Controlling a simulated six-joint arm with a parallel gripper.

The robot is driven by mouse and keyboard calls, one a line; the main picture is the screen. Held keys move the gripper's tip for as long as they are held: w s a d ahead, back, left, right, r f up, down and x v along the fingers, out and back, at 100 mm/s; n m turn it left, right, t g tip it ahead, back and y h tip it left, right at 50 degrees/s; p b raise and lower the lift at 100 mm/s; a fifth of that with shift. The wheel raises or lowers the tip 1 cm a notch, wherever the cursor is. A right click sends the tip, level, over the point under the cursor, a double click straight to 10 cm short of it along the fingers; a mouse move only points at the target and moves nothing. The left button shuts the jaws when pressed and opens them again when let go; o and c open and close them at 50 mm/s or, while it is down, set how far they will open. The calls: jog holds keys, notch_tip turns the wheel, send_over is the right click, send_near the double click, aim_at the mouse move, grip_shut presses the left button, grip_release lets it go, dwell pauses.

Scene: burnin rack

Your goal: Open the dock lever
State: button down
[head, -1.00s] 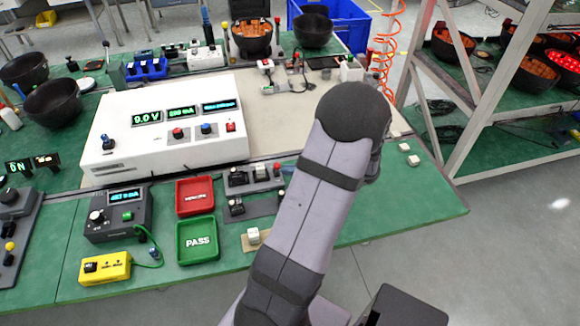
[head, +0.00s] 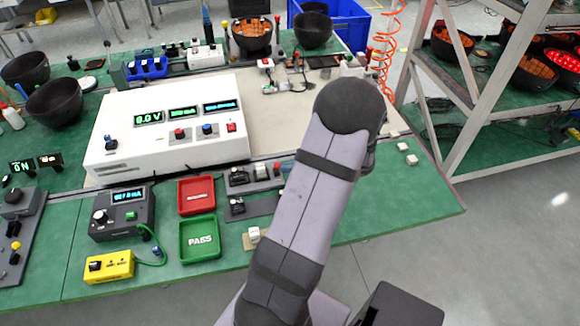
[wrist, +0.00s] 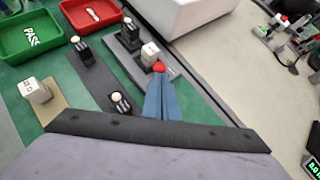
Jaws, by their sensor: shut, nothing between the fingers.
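The red ball knob (wrist: 158,67), which looks like the dock lever's tip, sits at the end of a grey dock strip (wrist: 178,72) in the wrist view. A white block (wrist: 149,52) stands right beside it in that dock. My gripper (wrist: 160,78) is shut and empty, its blue fingers pointing at the knob, with the tips at or very close to it; I cannot tell whether they touch. The fingers hide part of the strip. In the head view the dock strip (head: 240,181) shows left of my arm, which hides most of the gripper.
A white block (wrist: 36,90) stands on a tan pad. Red (head: 197,182) and green (head: 197,260) trays lie left; the white power supply (head: 165,160) stands behind. Green bench right of my arm is mostly clear.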

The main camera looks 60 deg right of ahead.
jog(key=shift+w+d+r+g+p, duration=0.2)
jog(key=shift+r+g+p, duration=0.1)
jog(key=shift+p, duration=0.55)
jog(key=w+d+r+g+y+p, duration=0.1)
jog(key=p, duration=0.3)
jog(key=shift+m, duration=0.4)
jog(key=shift+w+d, duration=0.75)
jog(key=shift+d, duration=0.05)
jog(key=shift+r+p, duration=0.2)
jog(key=shift+p, duration=0.15)
jog(key=shift+r+p, duration=0.5)
jog(key=shift+r, duration=0.1)
